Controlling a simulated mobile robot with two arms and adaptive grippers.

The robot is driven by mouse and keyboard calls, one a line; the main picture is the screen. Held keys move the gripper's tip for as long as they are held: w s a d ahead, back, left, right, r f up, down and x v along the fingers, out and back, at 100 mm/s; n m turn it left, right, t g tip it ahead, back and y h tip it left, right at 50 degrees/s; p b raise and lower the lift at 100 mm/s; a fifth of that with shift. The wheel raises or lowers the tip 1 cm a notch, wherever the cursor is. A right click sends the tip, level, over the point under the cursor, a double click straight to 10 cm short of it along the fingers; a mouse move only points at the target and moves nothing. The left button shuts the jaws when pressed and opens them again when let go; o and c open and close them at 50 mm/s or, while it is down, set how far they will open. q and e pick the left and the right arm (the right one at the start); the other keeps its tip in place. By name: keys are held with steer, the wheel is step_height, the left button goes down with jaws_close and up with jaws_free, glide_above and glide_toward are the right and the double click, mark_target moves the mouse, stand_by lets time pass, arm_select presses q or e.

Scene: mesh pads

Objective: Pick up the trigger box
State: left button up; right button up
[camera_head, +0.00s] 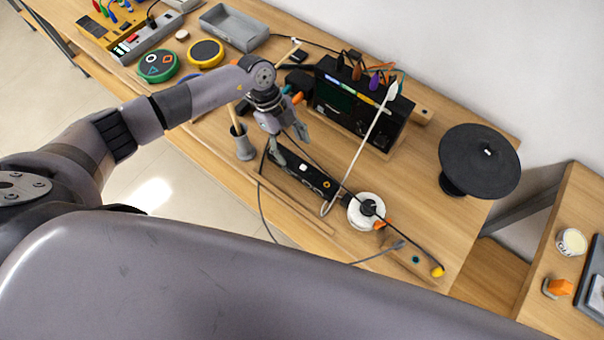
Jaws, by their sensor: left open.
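A long, low black box (302,180) with a small white square and an orange dot on top lies near the table's front edge. A larger black unit (343,103) with a dark screen and coloured plugs stands behind it. No readable label shows which one is the trigger box. My left gripper (291,145) is open, with its fingers pointing down at the left end of the low box. One finger overlaps that end in the picture; I cannot tell whether they touch. My right gripper is out of view.
A white stick (360,147) and dark cables cross near the low box. A white round piece (366,210) sits at its right end. A grey cup with sticks (243,146) stands left. A black round pad (480,162) is at right. A grey tray (235,27) lies behind.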

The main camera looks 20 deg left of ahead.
mark_target(301, 166)
arm_select(q)
steer(key=b+x, duration=0.3)
steer(key=x, duration=0.2)
steer(key=b+x, duration=0.4)
steer(key=shift+f, duration=0.45)
steer(key=shift+d, duration=0.1)
steer(key=shift+r, duration=0.1)
jaws_close()
